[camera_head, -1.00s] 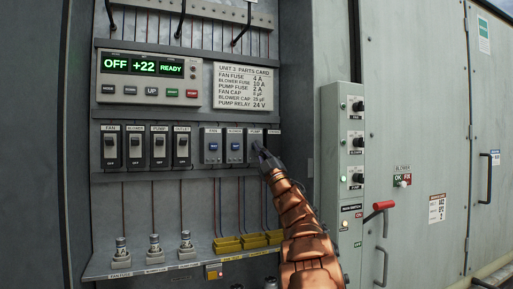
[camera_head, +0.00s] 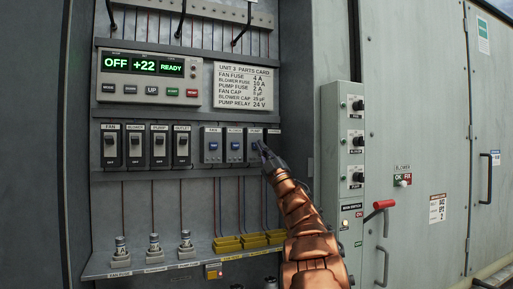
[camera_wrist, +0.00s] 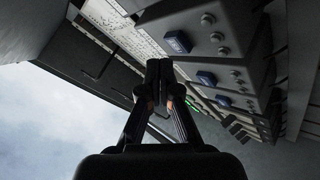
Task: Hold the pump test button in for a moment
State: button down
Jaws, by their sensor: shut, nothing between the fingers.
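The module labelled PUMP (camera_head: 256,131) is in the row of blue-button modules inside the open cabinet, in the head view. Its blue button is largely hidden behind my gripper (camera_head: 263,150), whose fingers are shut and empty. The fingertips are in front of the pump module's right side, close to its face. I cannot tell whether they touch it. In the wrist view, the shut fingers (camera_wrist: 160,68) point past a row of modules with blue buttons. The nearest blue button (camera_wrist: 178,42) is just right of the fingertips and stands apart from them in that view.
The blue-button modules FAN (camera_head: 212,146) and BLOWER (camera_head: 235,147) stand to the left. Several black switches (camera_head: 158,147) are further left. The display panel (camera_head: 145,78) reads OFF, +22, READY. A switch column (camera_head: 344,150) stands close on the right. Yellow holders (camera_head: 228,243) sit below.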

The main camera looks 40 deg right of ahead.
jog(key=shift+s+a+r+b, duration=0.1)
jog(key=shift+s+a+b, duration=0.15)
jog(key=shift+s, duration=0.5)
jog(key=shift+s+a+f+b, duration=0.1)
jog(key=shift+s+a+b, duration=0.15)
jog(key=shift+s, duration=0.45)
jog(key=shift+s+a+r+b, duration=0.15)
jog(key=shift+s+a, duration=0.15)
jog(key=shift+s, duration=0.45)
